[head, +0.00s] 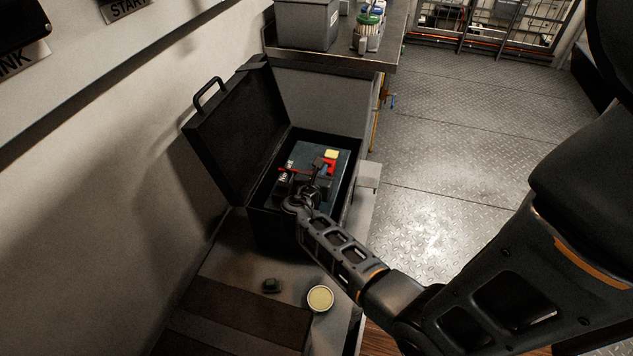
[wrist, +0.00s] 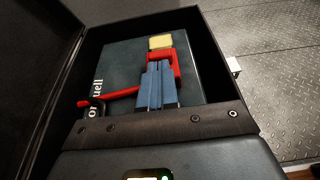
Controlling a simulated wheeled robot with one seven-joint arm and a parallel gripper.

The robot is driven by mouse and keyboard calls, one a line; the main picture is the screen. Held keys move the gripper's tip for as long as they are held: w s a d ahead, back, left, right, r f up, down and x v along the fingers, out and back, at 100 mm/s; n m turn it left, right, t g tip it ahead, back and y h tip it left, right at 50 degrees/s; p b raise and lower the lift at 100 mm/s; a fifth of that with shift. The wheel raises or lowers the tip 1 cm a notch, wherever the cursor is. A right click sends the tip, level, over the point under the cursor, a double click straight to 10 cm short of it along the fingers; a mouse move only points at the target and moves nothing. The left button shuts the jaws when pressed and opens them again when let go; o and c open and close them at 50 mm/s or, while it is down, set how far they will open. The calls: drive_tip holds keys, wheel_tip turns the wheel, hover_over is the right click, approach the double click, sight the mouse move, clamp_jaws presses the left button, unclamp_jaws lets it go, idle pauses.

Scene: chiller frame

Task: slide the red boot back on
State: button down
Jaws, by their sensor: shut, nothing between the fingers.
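The red boot (head: 331,166) is on top of the dark battery (head: 341,160), which sits in an open black box (head: 260,232). In the wrist view the red boot (wrist: 178,62) shows as an angled red piece, with a red cable (wrist: 122,95) running left from it. My gripper (head: 320,166) is over the battery. In the wrist view its blue-grey fingers (wrist: 159,68) are together, with nothing seen between them. The fingertips overlap the boot's left side in that view; I cannot tell whether they touch it. The fingers hide part of the battery top and any terminal beneath.
A yellow block (head: 331,154) lies on the battery's far side. The box lid (head: 237,130) stands open at left. A grey bin (head: 305,22) stands behind.

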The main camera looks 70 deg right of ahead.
drive_tip(key=shift+d, duration=0.7)
drive_tip(key=d, duration=0.7)
drive_tip(key=shift+d, duration=0.1)
